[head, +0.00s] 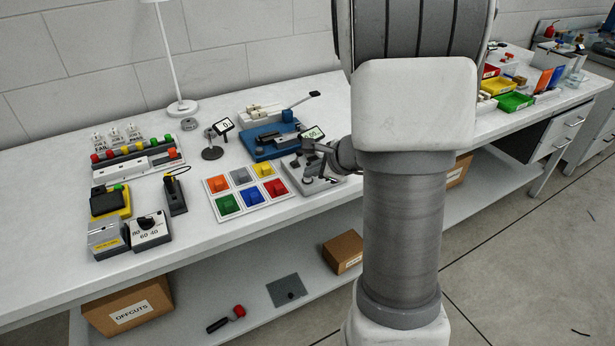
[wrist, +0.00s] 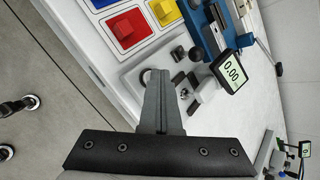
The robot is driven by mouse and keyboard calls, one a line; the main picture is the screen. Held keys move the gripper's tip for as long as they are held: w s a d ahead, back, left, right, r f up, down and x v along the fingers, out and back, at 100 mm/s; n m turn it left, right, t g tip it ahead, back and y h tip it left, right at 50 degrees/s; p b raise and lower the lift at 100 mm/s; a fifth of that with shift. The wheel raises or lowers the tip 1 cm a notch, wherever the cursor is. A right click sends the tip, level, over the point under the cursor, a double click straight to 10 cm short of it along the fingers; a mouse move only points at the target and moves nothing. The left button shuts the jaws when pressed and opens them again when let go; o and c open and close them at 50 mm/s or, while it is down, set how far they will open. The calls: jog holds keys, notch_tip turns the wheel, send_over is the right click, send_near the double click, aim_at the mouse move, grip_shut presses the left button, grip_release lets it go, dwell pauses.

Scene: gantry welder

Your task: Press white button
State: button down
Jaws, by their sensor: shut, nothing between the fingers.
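My gripper (wrist: 157,76) is shut and empty, its fingertips over a pale grey plate (wrist: 131,80) in the wrist view. A round ring-like part shows right beside the fingertips, partly hidden by them. A dark knob (wrist: 195,54), small dark parts and a light block (wrist: 207,89) sit on or near the plate to the right. In the head view my gripper (head: 309,168) is low over the same plate, near the table's front edge. I cannot make out a white button for certain; the fingers may hide it. Contact with the plate cannot be told.
A tray of coloured blocks (head: 211,187) lies just left of the plate. A small display (wrist: 232,72) reading 0.00 and a blue fixture (head: 262,152) stand close behind.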

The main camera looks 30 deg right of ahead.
jog(key=shift+r+p, duration=0.5)
jog(key=shift+r, duration=0.35)
notch_tip(320, 180, up, 5)
jog(key=p, duration=0.3)
jog(key=shift+p, duration=0.4)
